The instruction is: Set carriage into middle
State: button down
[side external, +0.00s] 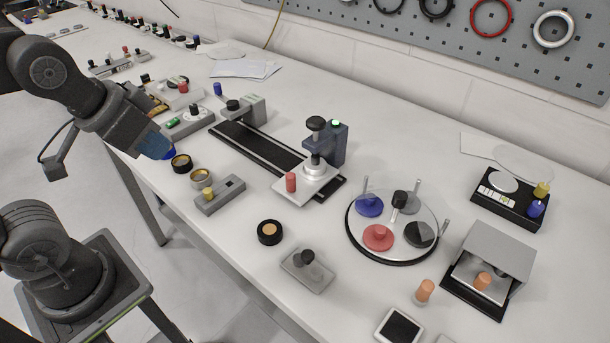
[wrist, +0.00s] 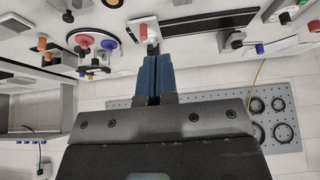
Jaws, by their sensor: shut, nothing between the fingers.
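My gripper (side external: 166,153) is in the air left of the rail, well apart from the carriage. Its blue fingers (wrist: 157,62) are together and empty in the wrist view.
A grey block (side external: 252,107) stands at the rail's far left end. A round turntable (side external: 392,257) with coloured discs stands right of the carriage. A grey hood (side external: 494,255) is farther right. Small cups (side external: 201,179) and a grey slotted block (side external: 221,197) lie between my gripper and the carriage.

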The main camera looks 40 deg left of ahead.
jog(key=c, duration=1.6)
grip_release()
jog(key=shift+w+r, duration=0.15)
jog(key=shift+w, duration=0.15)
jog(key=o, duration=0.6)
jog(key=w+d+g, duration=0.1)
jog(key=w, duration=0.2)
jog(key=w+n+g, duration=0.1)
jog(key=w, duration=0.3)
jog(key=w+d+g, duration=0.1)
jog(key=w, duration=0.3)
jog(key=shift+d+r+n, duration=0.25)
jog(key=shift+d+n, duration=0.05)
jog(key=shift+d, duration=0.05)
jog(key=n+g, duration=0.1)
jog(key=g, duration=0.2)
send_over(290, 174)
notch_tip(290, 174, down, 7)
notch_tip(290, 174, down, 13)
jog(key=shift+f, duration=0.1)
jog(key=shift+c, duration=0.4)
grip_shut()
